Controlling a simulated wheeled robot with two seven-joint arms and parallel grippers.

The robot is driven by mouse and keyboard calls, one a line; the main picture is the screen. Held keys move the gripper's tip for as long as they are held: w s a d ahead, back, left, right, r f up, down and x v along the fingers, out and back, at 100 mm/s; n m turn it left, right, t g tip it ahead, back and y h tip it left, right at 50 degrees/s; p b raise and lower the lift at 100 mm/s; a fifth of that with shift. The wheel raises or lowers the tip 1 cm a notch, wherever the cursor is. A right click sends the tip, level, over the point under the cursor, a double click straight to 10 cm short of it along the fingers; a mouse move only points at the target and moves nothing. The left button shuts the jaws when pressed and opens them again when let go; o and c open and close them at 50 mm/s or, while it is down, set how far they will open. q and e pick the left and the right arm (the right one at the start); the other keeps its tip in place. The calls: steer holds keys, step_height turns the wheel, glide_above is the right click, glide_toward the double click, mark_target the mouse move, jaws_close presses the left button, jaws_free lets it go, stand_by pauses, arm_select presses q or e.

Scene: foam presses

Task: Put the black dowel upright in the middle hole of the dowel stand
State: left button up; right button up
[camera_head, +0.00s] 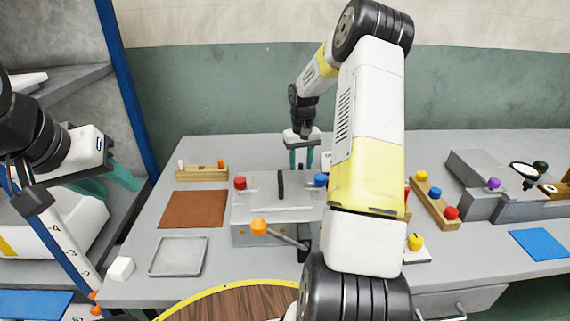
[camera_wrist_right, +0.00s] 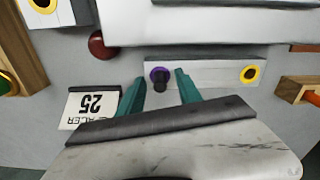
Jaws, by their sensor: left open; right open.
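The black dowel (camera_wrist_right: 160,85) shows in the right wrist view, at a purple-rimmed spot on a pale grey block (camera_wrist_right: 207,73). My right gripper (camera_wrist_right: 161,88) is open, with its teal fingers either side of the dowel in that view; I cannot tell their height or contact. In the head view the right gripper (camera_head: 302,158) is at the far side of the table, and the dowel is not clear there. The wooden dowel stand (camera_head: 202,174) is at the far left with a white and an orange peg at its ends. My left gripper (camera_head: 112,181) is open and empty, left of the table.
A grey press (camera_head: 268,235) with red and blue knobs and an orange-tipped lever stands mid-table. A brown mat (camera_head: 193,209) and grey tray (camera_head: 178,256) lie left. A wooden block (camera_head: 433,205) with coloured knobs is right. My right arm hides part of the table.

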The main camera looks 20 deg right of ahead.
jaws_close()
steer(key=shift+r, duration=0.1)
stand_by(0.3)
